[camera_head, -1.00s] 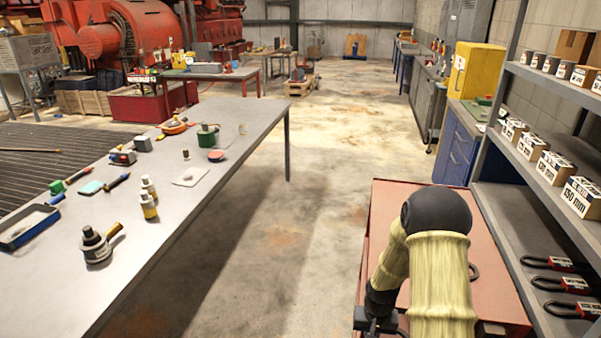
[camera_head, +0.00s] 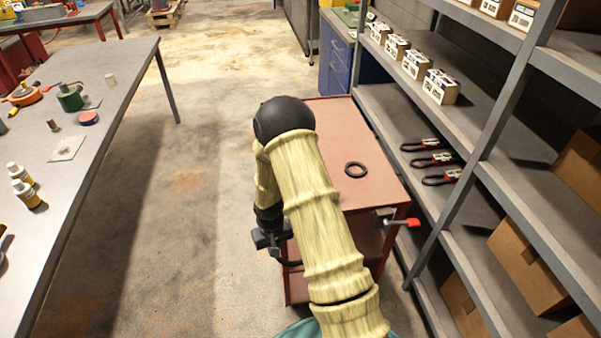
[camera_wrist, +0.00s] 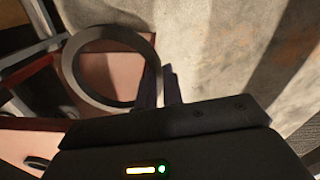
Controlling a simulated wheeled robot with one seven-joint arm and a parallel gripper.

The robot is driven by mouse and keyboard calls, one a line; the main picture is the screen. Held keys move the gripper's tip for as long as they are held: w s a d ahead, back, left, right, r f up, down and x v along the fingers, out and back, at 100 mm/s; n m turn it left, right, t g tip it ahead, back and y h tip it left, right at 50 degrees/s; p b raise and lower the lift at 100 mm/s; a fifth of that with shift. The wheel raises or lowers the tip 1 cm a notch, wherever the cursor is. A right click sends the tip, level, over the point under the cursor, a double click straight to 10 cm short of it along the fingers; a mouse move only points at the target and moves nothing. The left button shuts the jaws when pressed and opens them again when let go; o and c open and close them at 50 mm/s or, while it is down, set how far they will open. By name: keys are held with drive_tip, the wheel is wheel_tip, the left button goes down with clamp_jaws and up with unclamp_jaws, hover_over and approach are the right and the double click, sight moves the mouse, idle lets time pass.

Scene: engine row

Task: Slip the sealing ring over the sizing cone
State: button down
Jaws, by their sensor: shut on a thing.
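My gripper (camera_wrist: 160,78) is shut on a grey ring (camera_wrist: 69,68), which stands out to the left of the fingers in the wrist view. The ring is large, thin and round, with open space through its middle. In the head view my gripper (camera_head: 268,240) hangs low at the left side of the red cart (camera_head: 330,130), mostly behind my arm, and the held ring is hard to make out there. A second, black ring (camera_head: 355,169) lies flat on the cart top. I cannot make out a sizing cone for certain in either view.
A grey workbench (camera_head: 105,110) at left carries a green container (camera_head: 70,97), small bottles (camera_head: 24,193) and a white sheet (camera_head: 66,148). Grey shelving (camera_head: 470,190) with boxes and red-and-black items stands close on the right. Open floor (camera_head: 180,200) lies between bench and cart.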

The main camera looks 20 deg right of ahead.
wheel_tip(320, 180, up, 9)
drive_tip(key=p, duration=0.7)
drive_tip(key=shift+r, duration=0.15)
drive_tip(key=shift+a, duration=0.1)
